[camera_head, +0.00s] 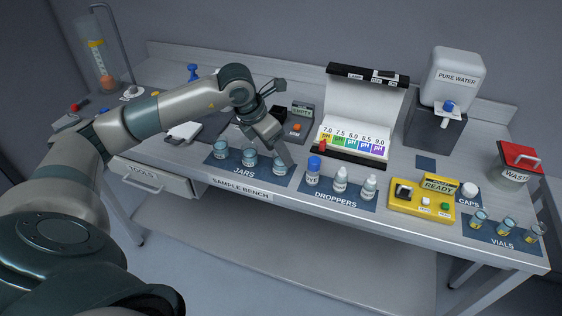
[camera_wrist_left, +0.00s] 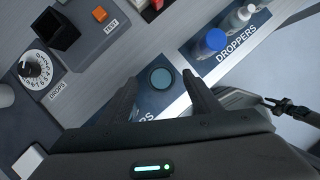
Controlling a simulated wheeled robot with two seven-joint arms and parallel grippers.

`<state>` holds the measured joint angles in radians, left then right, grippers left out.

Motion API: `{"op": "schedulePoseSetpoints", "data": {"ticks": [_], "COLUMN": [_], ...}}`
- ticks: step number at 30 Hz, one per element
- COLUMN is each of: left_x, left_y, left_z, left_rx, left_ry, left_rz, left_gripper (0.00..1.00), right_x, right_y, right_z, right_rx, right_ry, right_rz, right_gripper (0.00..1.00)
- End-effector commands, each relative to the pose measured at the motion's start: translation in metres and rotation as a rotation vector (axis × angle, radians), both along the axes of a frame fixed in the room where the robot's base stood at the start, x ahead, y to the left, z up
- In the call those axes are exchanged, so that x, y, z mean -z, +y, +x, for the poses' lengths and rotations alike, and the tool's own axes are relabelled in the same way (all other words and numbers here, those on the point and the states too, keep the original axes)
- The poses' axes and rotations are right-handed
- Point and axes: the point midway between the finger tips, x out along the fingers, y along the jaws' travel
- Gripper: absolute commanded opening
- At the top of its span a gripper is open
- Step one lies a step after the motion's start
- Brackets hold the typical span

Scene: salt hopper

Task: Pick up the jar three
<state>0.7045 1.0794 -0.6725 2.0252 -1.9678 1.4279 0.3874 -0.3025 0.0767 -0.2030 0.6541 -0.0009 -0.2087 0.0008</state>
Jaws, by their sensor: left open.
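Three small glass jars with bluish tops stand in a row on the dark JARS mat (camera_head: 242,173): a left jar (camera_head: 220,148), a middle jar (camera_head: 250,157) and a right jar (camera_head: 279,165), nearest the droppers. I take the right one as jar three; its label is too small to read. My left gripper (camera_head: 282,152) reaches down beside it. In the left wrist view the open fingers of my left gripper (camera_wrist_left: 160,90) stand on either side of a round jar top (camera_wrist_left: 161,78), apart from it. Their height relative to the jar is unclear. My right gripper is out of view.
The DROPPERS mat (camera_head: 336,201) with a blue-capped bottle (camera_head: 313,170) and two white-capped droppers lies to the right. A grey test device with an orange button (camera_head: 297,127) is behind the jars. A pH chart (camera_head: 357,125) and yellow READY device (camera_head: 421,206) stand further right.

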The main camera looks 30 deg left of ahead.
Motion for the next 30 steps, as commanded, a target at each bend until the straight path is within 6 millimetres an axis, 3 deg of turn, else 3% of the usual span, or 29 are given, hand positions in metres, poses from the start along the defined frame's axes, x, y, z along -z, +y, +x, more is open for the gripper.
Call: {"op": "schedulePoseSetpoints", "data": {"ticks": [6,13,27,30], "left_x": [0.021,0.039,0.040,0.040], "left_y": [-0.005,-0.008,-0.008,-0.008], "left_z": [0.004,0.012,0.012,0.012], "left_rx": [0.001,0.000,0.001,0.001], "left_ry": [0.004,-0.001,-0.001,-0.001], "left_rz": [-0.002,0.000,0.000,0.000], "left_gripper": [0.58,0.58,0.58,0.34], "right_x": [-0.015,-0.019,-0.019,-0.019], "right_y": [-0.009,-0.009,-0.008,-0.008], "right_z": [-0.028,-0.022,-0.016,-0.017], "right_rx": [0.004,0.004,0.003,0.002], "right_ry": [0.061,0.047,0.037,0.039], "right_rz": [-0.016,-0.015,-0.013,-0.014], "right_gripper": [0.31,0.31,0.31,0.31]}}
